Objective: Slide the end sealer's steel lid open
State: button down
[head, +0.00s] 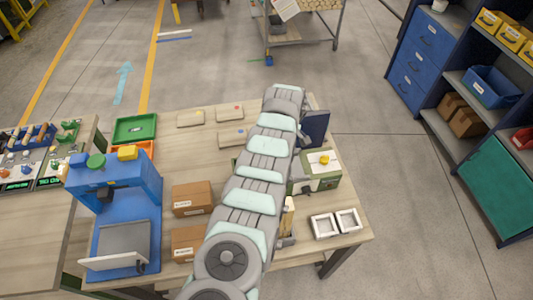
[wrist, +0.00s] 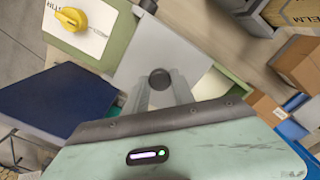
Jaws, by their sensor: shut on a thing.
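The end sealer (head: 322,183) is a green and cream machine on the wooden table, right of my arm in the head view. Its yellow knob sits on a white plate; the green body also fills the upper left of the wrist view (wrist: 98,55). The flat grey steel lid (wrist: 160,42) carries a round black knob (wrist: 159,78). My gripper (wrist: 163,90) is shut on this black knob. A pale surface shows beside the lid's right edge; I cannot tell whether it is the opening.
A dark blue panel (head: 316,128) stands behind the sealer. Cardboard boxes (head: 192,198) and a blue press (head: 112,190) stand left of my arm. Flat tan packets (head: 190,118) lie at the back.

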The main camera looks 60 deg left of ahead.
jog(key=shift+w+d, duration=0.2)
jog(key=shift+w, duration=0.4)
jog(key=c, duration=1.1)
grip_release()
jog(key=shift+o, duration=0.2)
notch_tip(320, 180, up, 11)
jog(key=shift+f+b, duration=0.15)
jog(key=shift+b, duration=0.25)
